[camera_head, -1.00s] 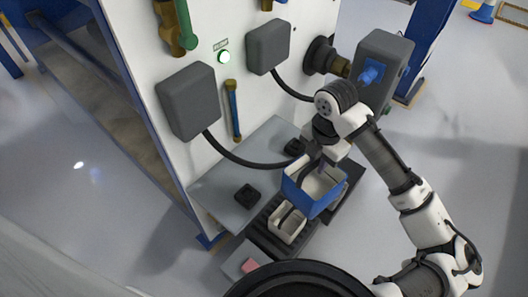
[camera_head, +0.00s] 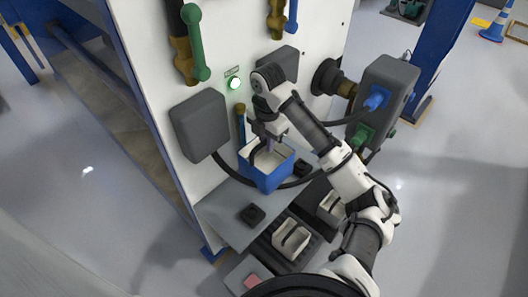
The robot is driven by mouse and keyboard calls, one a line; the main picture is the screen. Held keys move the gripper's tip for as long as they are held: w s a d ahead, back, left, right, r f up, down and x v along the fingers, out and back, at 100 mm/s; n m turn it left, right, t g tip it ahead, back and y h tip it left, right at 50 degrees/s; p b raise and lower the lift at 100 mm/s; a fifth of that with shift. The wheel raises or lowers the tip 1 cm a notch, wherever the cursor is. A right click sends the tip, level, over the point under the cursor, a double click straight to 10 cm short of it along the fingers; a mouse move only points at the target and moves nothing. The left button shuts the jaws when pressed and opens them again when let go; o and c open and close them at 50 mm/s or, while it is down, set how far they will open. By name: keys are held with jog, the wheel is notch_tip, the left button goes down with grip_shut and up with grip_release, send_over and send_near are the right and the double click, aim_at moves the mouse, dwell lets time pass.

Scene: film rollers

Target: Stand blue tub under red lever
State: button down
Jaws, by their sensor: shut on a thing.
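The blue tub (camera_head: 270,180), blue outside with a pale inside, is in my gripper (camera_head: 268,146) in the head view. My gripper is shut on it, seemingly at its dark handle, though the fingers are small and partly hidden. The tub is roughly upright in front of the white panel (camera_head: 328,30), over the back of the grey shelf (camera_head: 225,213). I cannot tell whether it touches the shelf. I see no red lever; a green lever (camera_head: 196,42) and a blue lever (camera_head: 292,14) show on brass valves higher up.
Two pale tubs with dark handles, one nearer (camera_head: 291,240) and one farther (camera_head: 331,207), sit on a dark rack in front of the shelf. Black blocks (camera_head: 252,214) stand on the shelf. A grey box (camera_head: 199,126) with a black cable juts from the panel.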

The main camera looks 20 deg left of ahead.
jog(key=p, duration=0.2)
send_over(264, 169)
jog(key=f, duration=0.5)
jog(key=shift+d+f, duration=0.2)
jog(key=shift+f, duration=0.1)
jog(key=shift+a+f, duration=0.2)
jog(key=shift+f, duration=0.7)
jog(key=c, duration=1.4)
grip_release()
jog(key=shift+c, duration=0.2)
